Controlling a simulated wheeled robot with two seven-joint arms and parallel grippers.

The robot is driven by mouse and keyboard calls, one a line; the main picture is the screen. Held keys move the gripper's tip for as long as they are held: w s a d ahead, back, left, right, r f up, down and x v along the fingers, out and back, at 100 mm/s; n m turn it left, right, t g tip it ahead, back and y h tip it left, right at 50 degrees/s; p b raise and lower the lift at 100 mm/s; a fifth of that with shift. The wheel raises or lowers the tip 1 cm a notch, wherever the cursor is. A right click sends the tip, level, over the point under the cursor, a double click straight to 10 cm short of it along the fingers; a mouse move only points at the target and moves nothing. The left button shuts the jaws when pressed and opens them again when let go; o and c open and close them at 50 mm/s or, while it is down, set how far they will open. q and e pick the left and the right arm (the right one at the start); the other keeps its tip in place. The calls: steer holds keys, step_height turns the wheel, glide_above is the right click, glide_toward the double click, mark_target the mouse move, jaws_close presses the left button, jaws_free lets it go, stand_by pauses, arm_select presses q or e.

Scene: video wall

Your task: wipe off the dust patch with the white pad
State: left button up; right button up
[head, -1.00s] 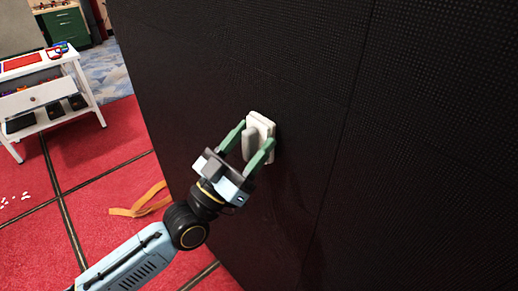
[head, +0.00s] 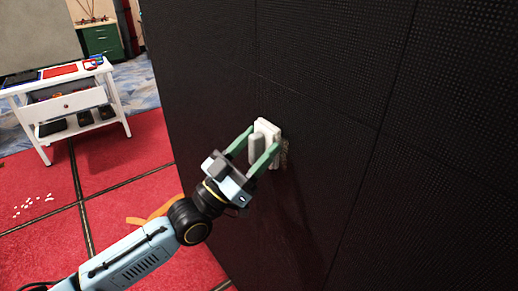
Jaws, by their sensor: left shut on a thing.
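The white pad (head: 267,128) is a pale block with a grey-white grip on its back. It is at the dark video wall (head: 330,90), its flat face toward the panel; I cannot tell whether it touches. My left gripper (head: 262,142) has its green fingers shut on the pad's grip. A small brownish, speckled dust patch (head: 285,153) shows on the wall just right of the pad. The pad may hide part of it. My right gripper is out of view.
A white cart (head: 66,103) with a drawer and items on top stands at the left. An orange strip (head: 150,216) and white bits (head: 33,205) lie on the red floor (head: 120,165). A green cabinet (head: 100,40) is farther back. The wall around the pad is clear.

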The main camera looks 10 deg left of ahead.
mark_target(250, 142)
arm_select(q)
steer(key=shift+w+r+p, duration=0.1)
steer(key=shift+r+p, duration=1)
steer(key=shift+r, duration=0.4)
steer(key=shift+s+d+p, duration=0.8)
steer(key=shift+s+d, duration=0.15)
steer(key=shift+d, duration=0.3)
steer(key=shift+s+d+p, duration=0.75)
steer(key=shift+s+d, duration=0.2)
steer(key=shift+d, duration=0.3)
steer(key=shift+s+d+f+p, duration=0.1)
steer(key=shift+s+d+p, duration=0.45)
steer(key=shift+s+d, duration=0.5)
steer(key=shift+s+d+p, duration=0.5)
steer(key=shift+s+d, duration=0.2)
steer(key=shift+d, duration=0.5)
steer(key=shift+s, duration=0.15)
steer(key=shift+w+a+b, duration=0.2)
steer(key=shift+w+a, duration=0.65)
steer(key=shift+a, duration=0.2)
steer(key=shift+w+a+b, duration=0.15)
steer(key=shift+w+a, duration=0.7)
steer(key=shift+a, duration=0.25)
steer(key=shift+w+a+b, duration=0.2)
steer(key=shift+w+a, duration=0.65)
steer(key=shift+a, duration=0.2)
steer(key=shift+w+a+b, duration=0.6)
steer(key=shift+w+a, duration=0.65)
steer(key=shift+a, duration=0.25)
